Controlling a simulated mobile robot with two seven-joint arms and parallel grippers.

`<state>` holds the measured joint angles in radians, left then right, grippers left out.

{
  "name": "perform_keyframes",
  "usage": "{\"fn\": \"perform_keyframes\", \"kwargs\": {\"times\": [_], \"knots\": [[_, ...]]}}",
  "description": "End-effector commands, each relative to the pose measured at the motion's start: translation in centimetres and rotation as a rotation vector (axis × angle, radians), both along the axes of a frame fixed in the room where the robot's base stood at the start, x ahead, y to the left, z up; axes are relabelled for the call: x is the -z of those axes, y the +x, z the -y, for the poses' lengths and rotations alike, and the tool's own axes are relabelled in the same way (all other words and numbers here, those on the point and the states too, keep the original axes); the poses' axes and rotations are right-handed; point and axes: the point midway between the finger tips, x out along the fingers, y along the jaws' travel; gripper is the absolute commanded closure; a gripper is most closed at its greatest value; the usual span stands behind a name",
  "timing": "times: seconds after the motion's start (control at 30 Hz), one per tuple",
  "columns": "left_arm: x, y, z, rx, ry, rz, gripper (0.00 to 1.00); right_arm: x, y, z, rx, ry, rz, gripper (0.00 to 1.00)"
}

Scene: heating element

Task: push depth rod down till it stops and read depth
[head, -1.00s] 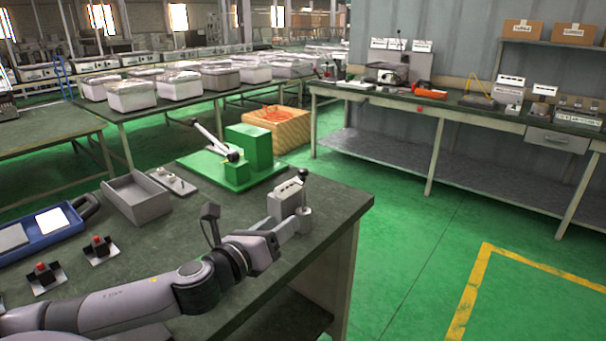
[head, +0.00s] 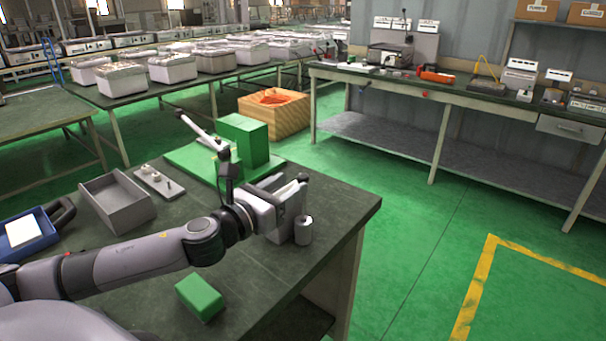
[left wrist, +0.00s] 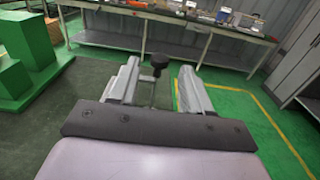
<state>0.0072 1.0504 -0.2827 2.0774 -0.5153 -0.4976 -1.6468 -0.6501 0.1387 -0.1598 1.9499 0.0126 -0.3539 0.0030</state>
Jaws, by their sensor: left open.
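The fingers are apart, with gaps beside the knob. In the head view my left gripper (head: 284,188) is over the gauge at the bench's right end and hides the rod. A grey metal cylinder (head: 304,231) of the gauge shows just below the gripper. The rod's depth and any reading cannot be seen. My right gripper is not in view.
On the bench (head: 255,305) are a green block (head: 200,297), a grey open tray (head: 117,203), a small plate with pegs (head: 158,181) and a green lever press (head: 242,140). A blue tray (head: 30,240) is at the left. The bench's right edge is close to the gauge.

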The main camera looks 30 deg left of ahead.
Motion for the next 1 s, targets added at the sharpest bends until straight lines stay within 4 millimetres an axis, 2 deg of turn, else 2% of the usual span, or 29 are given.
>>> {"fn": "perform_keyframes", "kwargs": {"times": [0.3, 0.5, 0.9, 0.97, 1.0], "knots": [[-0.3, 3.4, 0.3, 0.0, -0.003, 0.003, 0.51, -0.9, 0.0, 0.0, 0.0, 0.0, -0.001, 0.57], [-0.1, 4.9, 0.4, 0.0, -0.002, 0.001, 0.51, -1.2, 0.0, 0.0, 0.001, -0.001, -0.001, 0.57], [0.0, 5.3, 0.5, 0.002, -0.001, 0.0, 0.51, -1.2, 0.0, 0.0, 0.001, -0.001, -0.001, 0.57], [0.0, 5.3, 0.5, 0.001, -0.001, 0.0, 0.68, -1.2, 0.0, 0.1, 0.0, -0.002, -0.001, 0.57], [0.0, 5.3, 0.5, 0.001, -0.001, 0.0, 0.81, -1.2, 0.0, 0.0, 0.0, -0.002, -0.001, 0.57]]}}
